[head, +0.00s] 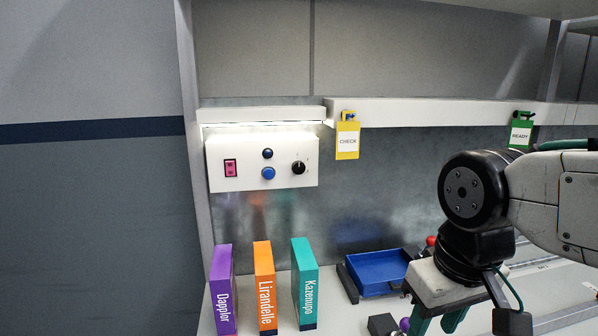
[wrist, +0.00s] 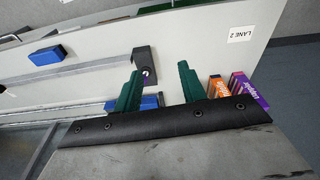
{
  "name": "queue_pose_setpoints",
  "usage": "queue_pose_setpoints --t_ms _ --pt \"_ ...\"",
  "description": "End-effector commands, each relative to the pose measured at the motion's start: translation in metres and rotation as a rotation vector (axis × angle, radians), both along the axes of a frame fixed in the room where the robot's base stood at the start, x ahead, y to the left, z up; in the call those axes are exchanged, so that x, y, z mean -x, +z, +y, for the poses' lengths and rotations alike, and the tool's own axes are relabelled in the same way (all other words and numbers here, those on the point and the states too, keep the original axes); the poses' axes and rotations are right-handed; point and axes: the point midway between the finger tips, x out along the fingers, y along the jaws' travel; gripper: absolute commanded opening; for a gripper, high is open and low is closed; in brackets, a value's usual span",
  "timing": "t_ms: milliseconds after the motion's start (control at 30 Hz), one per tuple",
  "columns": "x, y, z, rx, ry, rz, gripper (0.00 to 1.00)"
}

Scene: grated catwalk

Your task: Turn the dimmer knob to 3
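The dimmer knob (head: 299,168) is a small black round knob at the right of a white control panel (head: 240,182) on the back wall. Faint marks show around it, but I cannot read its setting. My gripper (head: 437,322) is at the lower right in the head view, well away from the panel and pointing down. In the wrist view its two green fingers (wrist: 157,92) stand wide apart with nothing held between them. The panel and knob do not show in the wrist view.
A pink-red switch (head: 230,168) and two blue buttons (head: 268,173) share the panel. Purple, orange (head: 264,287) and teal boxes stand below it. A blue tray (head: 378,272) lies right of them. CHECK (head: 347,153) and READY (head: 520,142) tags hang from the shelf edge.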

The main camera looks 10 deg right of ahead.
Motion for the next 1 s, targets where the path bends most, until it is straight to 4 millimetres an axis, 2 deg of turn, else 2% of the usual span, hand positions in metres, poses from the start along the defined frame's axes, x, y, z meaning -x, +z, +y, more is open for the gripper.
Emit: queue_pose_setpoints --t_ms 67,167,300,400,600,700,800,900,1000 --pt "-0.025 -0.002 0.004 -0.01 0.011 -0.06 0.55" --pt "-0.076 -0.005 0.012 -0.027 0.029 -0.197 0.55" --pt "-0.159 -0.003 0.028 -0.053 0.045 -0.44 0.55" --pt "-0.213 0.001 0.038 -0.067 0.047 -0.616 0.55" --pt "-0.301 0.013 0.054 -0.072 0.032 -0.967 0.55" --pt "-0.334 0.02 0.061 -0.063 0.017 -1.143 0.55" --pt "-0.359 0.027 0.065 -0.043 0.0 -1.318 0.55" --pt "-0.374 0.031 0.069 -0.015 -0.017 -1.484 0.55" --pt "-0.379 0.035 0.072 0.012 -0.032 -1.626 0.55"
